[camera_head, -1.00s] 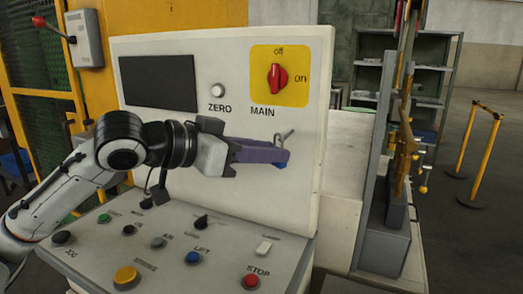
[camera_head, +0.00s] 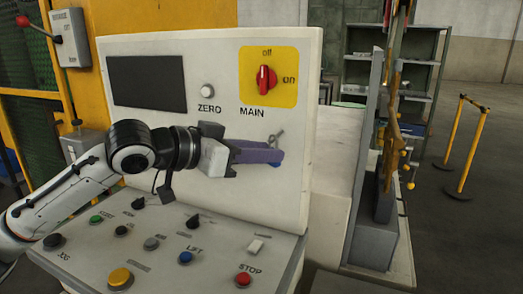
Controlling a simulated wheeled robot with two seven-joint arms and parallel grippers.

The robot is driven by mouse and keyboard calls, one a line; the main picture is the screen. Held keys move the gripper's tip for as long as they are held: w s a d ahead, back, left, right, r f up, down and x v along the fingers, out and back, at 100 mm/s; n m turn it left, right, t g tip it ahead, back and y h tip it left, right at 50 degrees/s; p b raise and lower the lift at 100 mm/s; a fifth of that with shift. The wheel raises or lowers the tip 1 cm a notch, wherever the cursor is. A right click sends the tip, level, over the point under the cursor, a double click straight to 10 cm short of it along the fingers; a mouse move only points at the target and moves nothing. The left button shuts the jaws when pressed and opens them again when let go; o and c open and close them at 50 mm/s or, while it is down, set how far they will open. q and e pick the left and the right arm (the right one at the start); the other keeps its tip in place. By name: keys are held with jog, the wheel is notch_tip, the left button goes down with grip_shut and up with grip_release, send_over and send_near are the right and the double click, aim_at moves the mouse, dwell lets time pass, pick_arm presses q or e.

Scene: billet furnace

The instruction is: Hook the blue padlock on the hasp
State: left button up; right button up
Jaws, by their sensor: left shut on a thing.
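My left gripper (camera_head: 272,155), with long purple-grey fingers, reaches from the left in front of the white panel and is shut. At its fingertips a small bit of the blue padlock (camera_head: 275,165) shows below the fingers. A thin grey metal piece (camera_head: 276,136), seemingly the padlock's shackle, sticks up above them, tilted right. The fingers hide most of the padlock body. The red MAIN switch (camera_head: 264,78) sits on a yellow plate (camera_head: 286,95) above the gripper. I cannot make out the hasp. My right gripper is not in view.
A sloped desk (camera_head: 215,235) with several buttons and knobs lies below the left arm. A grey upright with yellow-brown parts (camera_head: 392,135) stands right of the panel. Grey shelving (camera_head: 345,65) and a yellow barrier (camera_head: 468,145) stand behind, with open floor at right.

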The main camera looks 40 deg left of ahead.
pick_arm(q)
jog(key=o, duration=1.2)
jog(key=shift+c, duration=0.2)
jog(key=shift+s, duration=0.15)
jog(key=b+v, duration=0.2)
jog(key=v, duration=0.8)
jog(key=shift+b, duration=0.3)
jog(key=shift+a, duration=0.1)
